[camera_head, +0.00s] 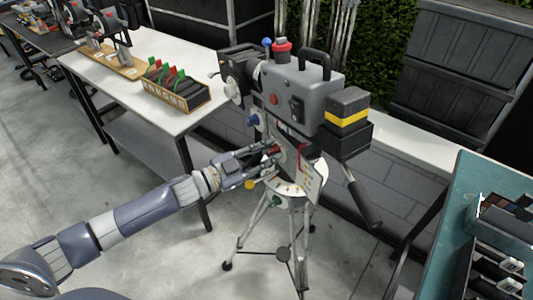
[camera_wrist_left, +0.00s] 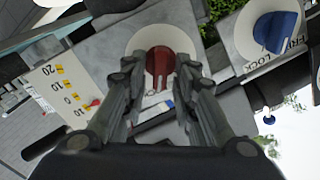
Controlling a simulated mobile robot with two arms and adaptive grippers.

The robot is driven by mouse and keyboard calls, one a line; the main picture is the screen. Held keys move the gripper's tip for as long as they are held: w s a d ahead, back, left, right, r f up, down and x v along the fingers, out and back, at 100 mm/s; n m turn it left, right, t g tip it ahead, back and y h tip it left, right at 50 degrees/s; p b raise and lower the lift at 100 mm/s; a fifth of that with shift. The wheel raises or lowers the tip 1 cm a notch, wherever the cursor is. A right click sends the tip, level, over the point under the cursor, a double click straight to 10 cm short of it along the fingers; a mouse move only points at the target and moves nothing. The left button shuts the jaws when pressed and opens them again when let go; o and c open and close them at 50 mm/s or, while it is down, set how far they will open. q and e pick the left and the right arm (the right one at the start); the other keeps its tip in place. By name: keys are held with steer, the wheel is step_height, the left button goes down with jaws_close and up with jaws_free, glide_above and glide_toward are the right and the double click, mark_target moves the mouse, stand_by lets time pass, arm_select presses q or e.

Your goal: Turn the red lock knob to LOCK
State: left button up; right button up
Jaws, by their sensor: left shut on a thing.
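The red lock knob (camera_wrist_left: 158,62) sits on a pale round dial on the side of the camera head in the left wrist view. It also shows as a small red spot in the head view (camera_head: 273,149). My left gripper (camera_head: 270,158) reaches in from the left, and its fingers lie on either side of the knob, shut on it. Part of the knob is hidden behind the fingers. A printed LOCK label is partly readable near the blue knob (camera_wrist_left: 277,32); I cannot tell the red knob's setting. My right gripper is not in view.
The grey camera (camera_head: 305,97) stands on a tripod (camera_head: 283,254) with a handle (camera_head: 362,204) sticking out to the lower right. A white table (camera_head: 188,62) with a cartridge rack (camera_head: 177,100) is behind left. A teal table (camera_head: 470,185) is at right.

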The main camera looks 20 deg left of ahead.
arm_select(q)
steer(key=shift+m, duration=0.4)
steer(key=o, duration=0.7)
steer(key=shift+s, duration=0.1)
steer(key=v, duration=1.2)
